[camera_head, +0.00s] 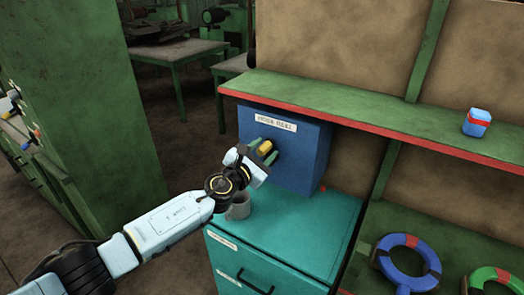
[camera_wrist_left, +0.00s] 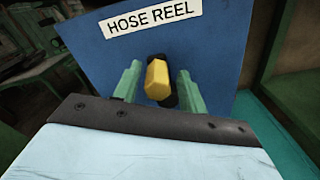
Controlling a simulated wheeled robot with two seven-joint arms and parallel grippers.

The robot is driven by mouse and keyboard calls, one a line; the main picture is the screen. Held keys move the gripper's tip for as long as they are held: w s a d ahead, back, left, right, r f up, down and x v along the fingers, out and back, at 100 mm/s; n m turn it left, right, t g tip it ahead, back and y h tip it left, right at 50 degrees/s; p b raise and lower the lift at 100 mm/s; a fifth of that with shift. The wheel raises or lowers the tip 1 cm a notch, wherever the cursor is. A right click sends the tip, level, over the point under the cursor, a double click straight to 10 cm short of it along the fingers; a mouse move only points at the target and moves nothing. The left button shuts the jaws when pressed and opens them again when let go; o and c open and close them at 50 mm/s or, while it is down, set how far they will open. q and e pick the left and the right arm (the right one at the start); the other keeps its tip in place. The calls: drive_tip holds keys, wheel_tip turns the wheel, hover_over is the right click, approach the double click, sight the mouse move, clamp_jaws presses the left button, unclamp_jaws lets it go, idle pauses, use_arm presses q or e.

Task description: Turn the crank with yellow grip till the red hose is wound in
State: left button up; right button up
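A blue box labelled "HOSE REEL" (camera_head: 296,150) stands on a teal cabinet (camera_head: 310,225). On its front is the crank's yellow grip (camera_head: 265,147), which also shows in the left wrist view (camera_wrist_left: 158,80). My left gripper (camera_head: 264,155) is at the front of the box, its green fingers open on either side of the yellow grip; gaps show between grip and fingers in the left wrist view (camera_wrist_left: 157,88). The rest of the crank is mostly hidden behind the grip. A small red piece (camera_head: 322,187), perhaps the hose end, shows at the box's lower right. My right gripper is not in view.
A grey mug (camera_head: 238,207) stands on the cabinet just beneath my left wrist. A green shelf with a red edge (camera_head: 380,125) runs right of the box and carries a blue container (camera_head: 477,122). Blue (camera_head: 407,262) and green rings lie lower right.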

use_arm(q)
drive_tip(key=shift+o, duration=0.2)
drive_tip(key=shift+a, duration=0.1)
drive_tip(key=shift+s+a, duration=0.15)
drive_tip(key=p+v, duration=0.2)
drive_tip(key=v, duration=0.3)
drive_tip(key=shift+s+a+r, duration=0.1)
drive_tip(key=shift+s, duration=0.15)
drive_tip(key=p+v, duration=0.1)
drive_tip(key=v, duration=0.6)
drive_tip(key=shift+s, duration=0.2)
idle(0.6)
